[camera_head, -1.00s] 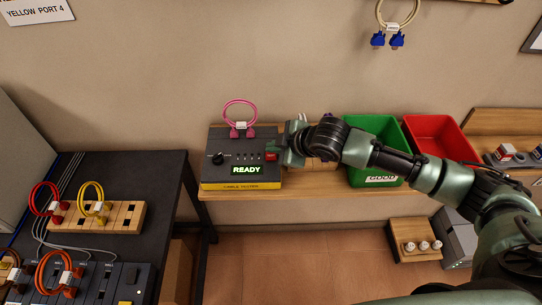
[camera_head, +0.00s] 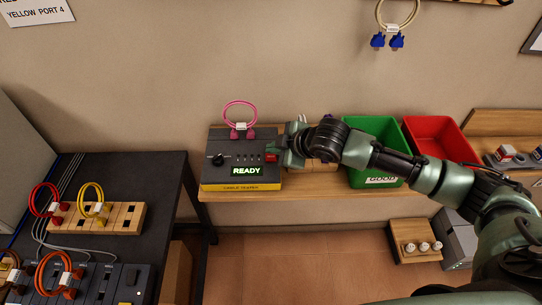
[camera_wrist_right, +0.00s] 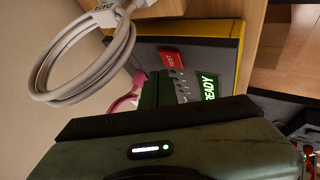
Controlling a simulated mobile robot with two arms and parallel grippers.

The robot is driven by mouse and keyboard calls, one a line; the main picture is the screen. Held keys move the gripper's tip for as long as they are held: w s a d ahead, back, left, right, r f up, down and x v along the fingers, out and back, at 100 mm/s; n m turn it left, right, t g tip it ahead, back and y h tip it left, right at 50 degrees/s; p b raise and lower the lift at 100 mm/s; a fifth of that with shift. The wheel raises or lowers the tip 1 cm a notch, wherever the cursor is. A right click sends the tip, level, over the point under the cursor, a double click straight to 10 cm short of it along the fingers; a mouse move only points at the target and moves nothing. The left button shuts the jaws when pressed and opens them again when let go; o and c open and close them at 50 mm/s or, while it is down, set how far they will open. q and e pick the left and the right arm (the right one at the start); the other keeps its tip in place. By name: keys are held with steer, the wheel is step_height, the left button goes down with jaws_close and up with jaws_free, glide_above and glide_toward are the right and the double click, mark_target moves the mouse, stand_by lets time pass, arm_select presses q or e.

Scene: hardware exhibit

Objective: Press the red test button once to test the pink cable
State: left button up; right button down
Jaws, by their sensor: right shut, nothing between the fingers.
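The cable tester (camera_head: 228,177) is a dark box with a yellow front edge on the wooden shelf, its green display (camera_head: 247,170) reading READY. The pink cable (camera_head: 239,112) stands as a loop plugged in at the tester's back. The red test button (camera_head: 271,157) is at the tester's right side; it also shows in the right wrist view (camera_wrist_right: 171,57). My right gripper (camera_head: 283,153) is shut and empty, close beside the button at its right. I cannot tell whether they touch; in the wrist view the button's face is uncovered. My left gripper is not in view.
A grey-white cable loop (camera_wrist_right: 85,60) lies close to my right gripper in the wrist view. A green bin (camera_head: 374,125) and a red bin (camera_head: 437,135) stand right of the tester. A dark table (camera_head: 165,166) with red, yellow and orange cables is at left.

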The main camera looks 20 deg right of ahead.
mark_target(274, 158)
stand_by(0.8)
steer(key=shift+f, duration=0.45)
steer(key=shift+f, duration=0.45)
stand_by(0.6)
steer(key=shift+r, duration=0.1)
steer(key=shift+r+p, duration=0.75)
steer(key=shift+p, duration=0.3)
steer(key=shift+r, duration=0.1)
step_height(274, 158, up, 5)
steer(key=p, duration=0.5)
